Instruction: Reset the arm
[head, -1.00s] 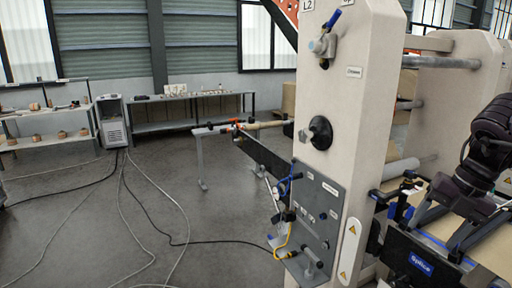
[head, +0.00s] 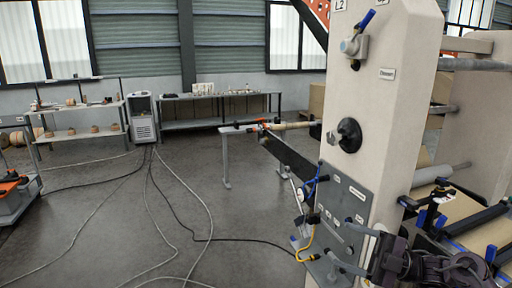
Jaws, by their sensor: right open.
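My right gripper (head: 342,243) comes in from the lower right corner of the head view. Its two grey fingers are apart and appear empty, and they point left across the lower part of the grey control panel (head: 338,205). I cannot tell whether the fingers touch the panel or stand in front of it. Part of the panel's lower right is hidden behind the gripper. My left gripper is not in view.
The tall cream machine column (head: 375,110) carries a blue-handled valve (head: 355,45) and a black knob (head: 349,136). Rollers and a splice table are at right. A workbench (head: 220,120) and shelves stand behind. Cables (head: 175,215) cross the open floor at left.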

